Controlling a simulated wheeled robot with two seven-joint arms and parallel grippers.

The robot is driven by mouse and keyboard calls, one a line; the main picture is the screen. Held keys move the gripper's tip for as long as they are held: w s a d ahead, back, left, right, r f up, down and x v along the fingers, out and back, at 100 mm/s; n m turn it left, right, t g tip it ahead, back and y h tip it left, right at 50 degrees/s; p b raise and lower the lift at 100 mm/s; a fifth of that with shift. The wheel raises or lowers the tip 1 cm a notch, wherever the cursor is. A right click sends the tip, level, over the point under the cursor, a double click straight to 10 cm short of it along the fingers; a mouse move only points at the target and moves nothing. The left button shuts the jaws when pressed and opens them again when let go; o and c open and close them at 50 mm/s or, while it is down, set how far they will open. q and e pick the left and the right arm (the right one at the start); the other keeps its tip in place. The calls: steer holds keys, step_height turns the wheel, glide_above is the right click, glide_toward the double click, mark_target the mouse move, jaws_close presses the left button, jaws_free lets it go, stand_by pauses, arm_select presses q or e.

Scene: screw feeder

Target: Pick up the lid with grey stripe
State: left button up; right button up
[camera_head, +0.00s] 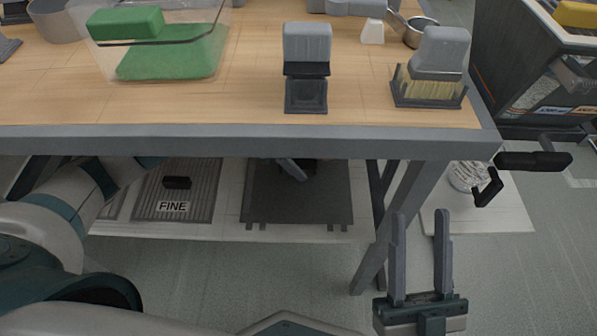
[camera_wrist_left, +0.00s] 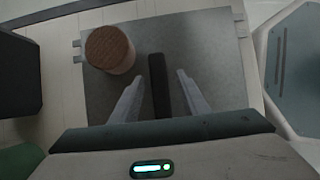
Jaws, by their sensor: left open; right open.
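Under the table lies a dark grey flat piece (camera_head: 320,205), also in the left wrist view (camera_wrist_left: 215,55). In that view a black bar (camera_wrist_left: 159,88), handle-like, stands on it between the fingers of my left gripper (camera_wrist_left: 161,76). These fingers are open, one on each side of the bar, apart from it. In the head view my left gripper (camera_head: 292,169) is mostly hidden under the table edge. A ribbed grey panel with a black knob and a "FINE" label (camera_head: 195,190) lies to its left. I cannot tell which piece is the grey-striped lid. My right gripper (camera_head: 420,213) is open and empty.
A brown cylinder (camera_wrist_left: 109,50) stands on the grey piece, left of the fingers. The table's front edge (camera_head: 250,139) overhangs the low shelf (camera_head: 300,235). A table leg (camera_head: 400,205) stands just left of my right gripper. Brushes (camera_head: 430,90) and a clear bin (camera_head: 215,45) are on top.

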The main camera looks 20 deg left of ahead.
arm_select(q)
steer(key=shift+f, duration=0.15)
stand_by(0.3)
jaws_close()
steer(key=shift+r, duration=0.2)
